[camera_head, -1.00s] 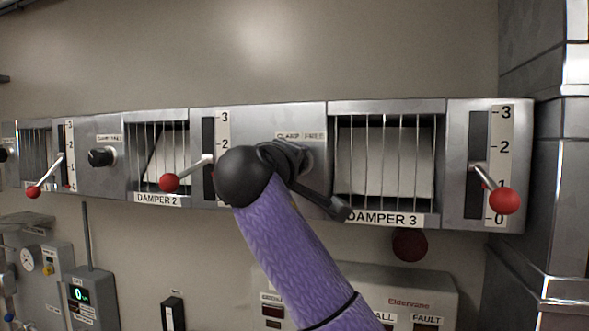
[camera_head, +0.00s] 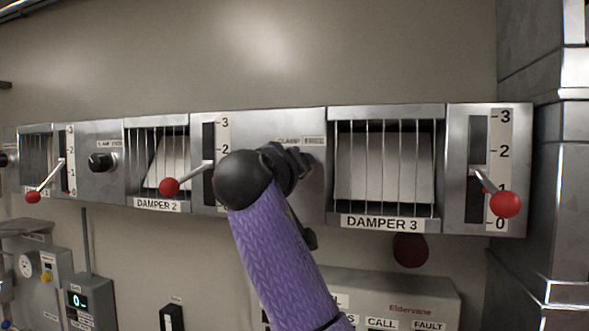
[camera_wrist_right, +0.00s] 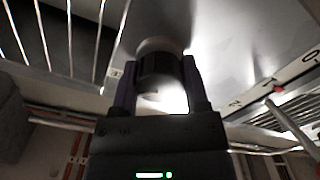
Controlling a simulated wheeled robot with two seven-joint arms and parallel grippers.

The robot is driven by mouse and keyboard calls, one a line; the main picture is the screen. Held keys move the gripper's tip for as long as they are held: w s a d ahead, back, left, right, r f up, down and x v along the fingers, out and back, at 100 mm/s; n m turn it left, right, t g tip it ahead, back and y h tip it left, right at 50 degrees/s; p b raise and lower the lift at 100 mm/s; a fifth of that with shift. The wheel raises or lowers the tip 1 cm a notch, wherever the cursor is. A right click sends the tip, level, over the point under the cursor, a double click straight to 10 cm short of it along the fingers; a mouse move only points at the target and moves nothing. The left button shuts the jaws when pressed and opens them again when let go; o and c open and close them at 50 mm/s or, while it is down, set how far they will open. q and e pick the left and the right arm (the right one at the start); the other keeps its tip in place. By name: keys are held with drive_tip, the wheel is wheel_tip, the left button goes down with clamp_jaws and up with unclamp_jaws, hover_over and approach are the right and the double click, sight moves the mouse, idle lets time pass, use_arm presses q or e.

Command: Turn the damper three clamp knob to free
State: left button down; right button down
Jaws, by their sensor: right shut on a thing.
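The damper three clamp knob (camera_wrist_right: 158,68) is a dark round knob on the steel panel, seen between my fingers in the right wrist view. My right gripper (camera_wrist_right: 160,82) is shut on it, with one finger on each side. In the head view my right gripper (camera_head: 297,163) and its wrist cover the knob, so its pointing direction is hidden. The label strip (camera_head: 300,141) above it reads CLAMP and FREE. The DAMPER 3 plate (camera_head: 382,223) sits to the right, under the barred window. My left gripper is not in view.
A lever with a red ball (camera_head: 505,204) is right of damper 3. The damper 2 lever ball (camera_head: 168,187) stands out just left of my wrist. Another black knob (camera_head: 101,162) is farther left. A grey box (camera_head: 400,290) is below.

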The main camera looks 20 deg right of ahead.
drive_tip(key=shift+f, duration=0.15)
drive_tip(key=shift+c, duration=0.5)
unclamp_jaws()
drive_tip(key=b+v, duration=0.5)
drive_tip(key=v, duration=0.5)
